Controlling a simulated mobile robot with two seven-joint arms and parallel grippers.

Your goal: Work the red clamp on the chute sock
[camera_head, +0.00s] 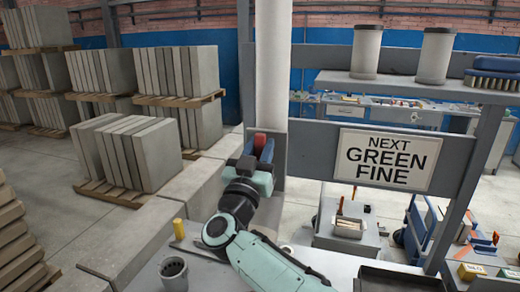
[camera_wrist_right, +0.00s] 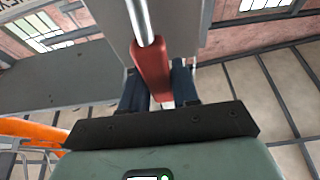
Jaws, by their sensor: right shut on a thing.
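The chute sock (camera_head: 272,65) is a pale grey tube that hangs upright in the middle of the head view. The red clamp (camera_head: 262,146) shows at its lower end, partly hidden by my right gripper (camera_head: 256,163). In the right wrist view the clamp's red grip (camera_wrist_right: 150,68) sits on a shiny metal rod (camera_wrist_right: 140,22). The two dark blue fingers of my right gripper (camera_wrist_right: 158,90) stand on either side of the red grip's lower end, shut on it. My left gripper is in neither view.
A "NEXT GREEN FINE" sign (camera_head: 386,159) hangs on the grey frame right of the sock. Two pale cylinders (camera_head: 366,52) and a brush (camera_head: 494,72) stand on the shelf above.

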